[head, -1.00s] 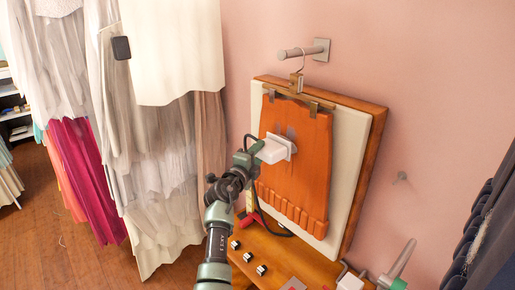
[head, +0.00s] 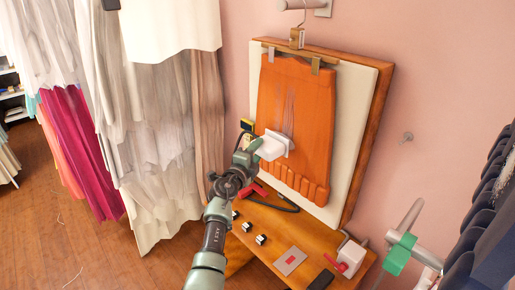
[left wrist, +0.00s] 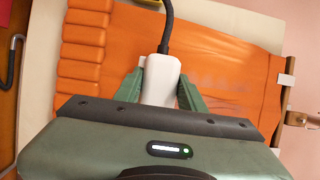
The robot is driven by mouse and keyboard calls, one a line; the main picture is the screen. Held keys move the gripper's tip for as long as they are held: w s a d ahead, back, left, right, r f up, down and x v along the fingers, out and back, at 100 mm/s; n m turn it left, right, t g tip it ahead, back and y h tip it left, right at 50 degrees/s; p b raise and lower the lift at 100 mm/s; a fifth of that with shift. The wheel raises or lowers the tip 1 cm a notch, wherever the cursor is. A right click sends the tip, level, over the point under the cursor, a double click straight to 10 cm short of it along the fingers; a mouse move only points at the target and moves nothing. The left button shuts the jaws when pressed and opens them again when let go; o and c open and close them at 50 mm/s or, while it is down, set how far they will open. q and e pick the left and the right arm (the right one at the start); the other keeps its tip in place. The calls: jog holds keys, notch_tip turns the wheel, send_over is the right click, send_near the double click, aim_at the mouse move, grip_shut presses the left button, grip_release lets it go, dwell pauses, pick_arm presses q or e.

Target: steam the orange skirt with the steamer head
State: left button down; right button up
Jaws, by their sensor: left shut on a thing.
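The orange skirt (head: 305,105) hangs by clips from a hanger (head: 297,50) in front of a white padded board (head: 358,110) with a wooden frame. Faint streaks run down its middle, and its hem is ruffled. My left gripper (head: 262,146) is shut on the white steamer head (head: 279,143), whose plate faces the skirt's lower middle. I cannot tell whether the plate touches the cloth. In the left wrist view, both green fingers (left wrist: 158,88) grip the white steamer body (left wrist: 160,80), and a dark hose leaves it. My right gripper is not in view.
A wooden shelf (head: 265,222) below the board holds small black-and-white blocks, a grey plate with a red patch (head: 290,260) and a white-and-red item (head: 351,257). Pale garments (head: 160,120) hang at left, dark ones at far right.

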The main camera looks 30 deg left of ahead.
pick_arm(q)
jog(key=shift+f, duration=0.2)
jog(key=shift+s+a+r+p, duration=0.1)
jog(key=shift+s+a+p, duration=0.15)
jog(key=shift+s+p, duration=0.45)
jog(key=shift+r, duration=0.1)
jog(key=shift+r+p, duration=1.9)
jog(key=shift+p, duration=0.55)
jog(key=shift+r, duration=0.1)
